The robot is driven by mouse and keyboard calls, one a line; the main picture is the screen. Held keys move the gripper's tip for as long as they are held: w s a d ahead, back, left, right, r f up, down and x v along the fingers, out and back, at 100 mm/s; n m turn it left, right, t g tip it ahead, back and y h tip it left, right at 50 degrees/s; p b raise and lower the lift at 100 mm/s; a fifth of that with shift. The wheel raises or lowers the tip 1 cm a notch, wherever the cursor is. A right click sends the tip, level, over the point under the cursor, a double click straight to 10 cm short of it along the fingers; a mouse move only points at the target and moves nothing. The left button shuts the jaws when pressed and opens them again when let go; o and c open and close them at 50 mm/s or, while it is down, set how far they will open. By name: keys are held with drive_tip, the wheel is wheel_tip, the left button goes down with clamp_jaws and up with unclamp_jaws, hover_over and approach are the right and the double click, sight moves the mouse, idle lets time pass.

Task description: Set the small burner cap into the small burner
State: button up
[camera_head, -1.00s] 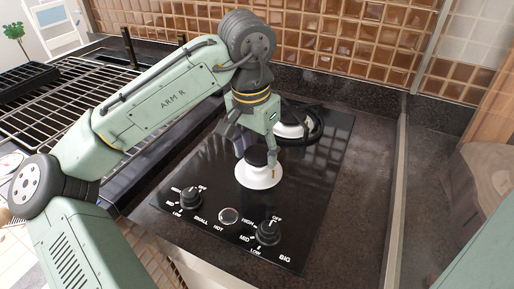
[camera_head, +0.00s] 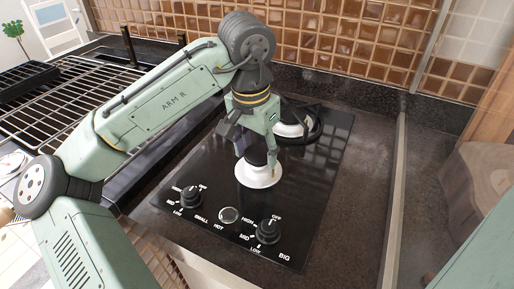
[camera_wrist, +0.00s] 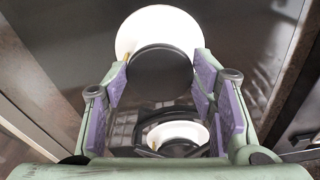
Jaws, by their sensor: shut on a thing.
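The small burner cap (camera_wrist: 160,75) is a dark round disc between the purple-padded fingers of my gripper (camera_wrist: 160,88). In the head view my gripper (camera_head: 258,160) points down over the front burner, and the black cap (camera_head: 256,156) shows between its fingers. The small burner (camera_head: 258,178) is a white round dish on the black cooktop. In the wrist view the cap covers the near part of this white burner (camera_wrist: 158,22). The cap is over the burner; I cannot tell whether they touch.
The back burner (camera_head: 289,130) has a white dish and a black ring support close behind my gripper. Two black knobs, the small one (camera_head: 190,198) and the big one (camera_head: 268,232), stand at the cooktop's front. A wire grill (camera_head: 60,100) lies at the left.

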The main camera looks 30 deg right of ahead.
sight(254, 159)
drive_tip(key=shift+f+b, duration=0.4)
drive_tip(key=shift+f, duration=0.5)
drive_tip(key=o, duration=1.2)
drive_tip(key=shift+o, duration=0.2)
wheel_tip(254, 159, up, 12)
drive_tip(key=a, duration=0.1)
drive_tip(key=shift+s+a, duration=0.15)
drive_tip(key=shift+s, duration=0.15)
